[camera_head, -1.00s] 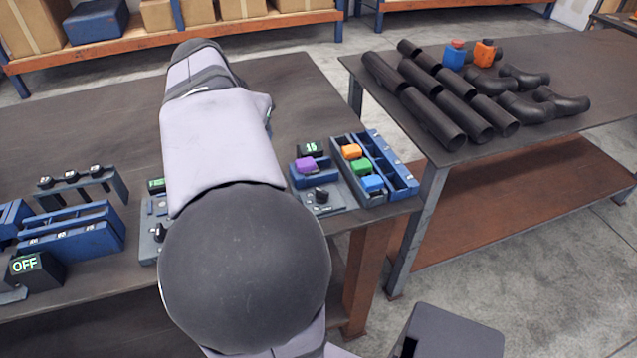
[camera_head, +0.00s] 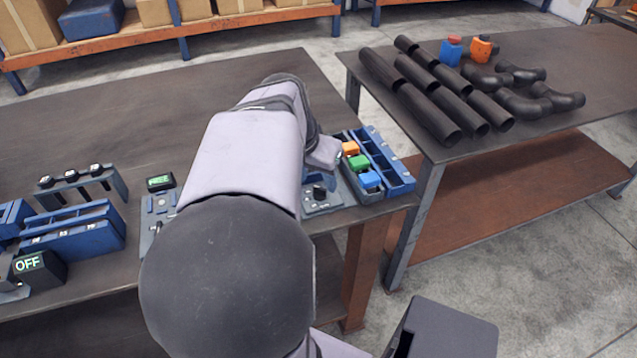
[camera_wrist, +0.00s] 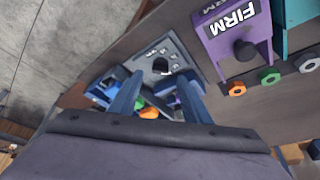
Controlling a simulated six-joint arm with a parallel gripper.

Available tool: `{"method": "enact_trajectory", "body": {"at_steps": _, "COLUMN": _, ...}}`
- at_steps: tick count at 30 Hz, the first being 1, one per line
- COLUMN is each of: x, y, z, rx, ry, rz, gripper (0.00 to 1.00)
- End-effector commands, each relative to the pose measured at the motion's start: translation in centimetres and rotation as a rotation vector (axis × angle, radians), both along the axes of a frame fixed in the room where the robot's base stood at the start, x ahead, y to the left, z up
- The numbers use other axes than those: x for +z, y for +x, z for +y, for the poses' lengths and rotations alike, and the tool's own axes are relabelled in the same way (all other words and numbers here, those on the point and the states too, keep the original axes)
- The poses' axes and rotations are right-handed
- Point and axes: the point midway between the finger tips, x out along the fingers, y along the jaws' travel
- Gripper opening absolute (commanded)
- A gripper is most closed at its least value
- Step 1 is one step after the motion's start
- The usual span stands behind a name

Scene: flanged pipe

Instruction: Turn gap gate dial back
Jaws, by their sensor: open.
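A grey dial plate (camera_head: 336,198) with a black knob (camera_head: 318,191) sits near the right end of the left table. In the wrist view, a grey plate with small lettering and a black knob (camera_wrist: 160,65) lies beyond my fingertips. My gripper (camera_wrist: 158,86) is open, with its two blue-grey fingers apart and that knob showing between and beyond them. I see no contact with the knob. In the head view my arm hides the gripper. No label shows which dial is the gap gate dial.
A display reading OFF (camera_head: 38,265) is at left. Black pipes (camera_head: 430,112) lie on the right table.

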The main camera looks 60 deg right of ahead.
Motion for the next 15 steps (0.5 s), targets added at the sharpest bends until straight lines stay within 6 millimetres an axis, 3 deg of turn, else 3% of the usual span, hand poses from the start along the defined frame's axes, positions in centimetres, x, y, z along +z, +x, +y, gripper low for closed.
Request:
{"method": "enact_trajectory", "body": {"at_steps": 6, "x": -2.5, "y": -0.1, "z": -1.0, "rx": -0.002, "ry": 0.003, "rz": 0.001, "gripper": 0.44}}
{"method": "enact_trajectory", "body": {"at_steps": 15, "x": -3.6, "y": 0.0, "z": -1.5, "rx": 0.000, "ry": -0.001, "rz": 0.000, "gripper": 0.44}}
